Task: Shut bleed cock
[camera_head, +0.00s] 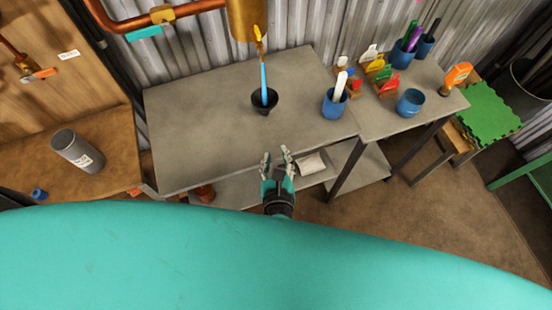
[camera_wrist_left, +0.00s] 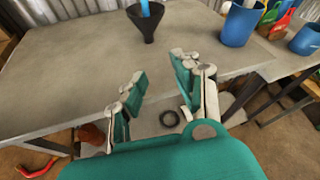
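A small brass cock (camera_head: 259,38) hangs under the copper-coloured cylinder (camera_head: 244,18) above the back of the grey table. A blue stream or rod (camera_head: 264,82) runs from below it down into a black funnel-shaped cup (camera_head: 264,106) on the table. In the left wrist view the cup (camera_wrist_left: 147,26) shows beyond the fingers, with the cock out of frame. My left gripper (camera_head: 276,157) is at the table's front edge, below the cup in the picture, well apart from the cock. Its fingers (camera_wrist_left: 160,72) are spread and hold nothing. My right gripper is not in view.
A blue cup with white tools (camera_head: 335,104), coloured tags (camera_head: 380,72) and another blue cup (camera_head: 410,102) stand to the right. A copper pipe with a teal lever (camera_head: 145,32) runs at upper left. A grey cylinder (camera_head: 77,150) stands on the left bench. The table's left half is clear.

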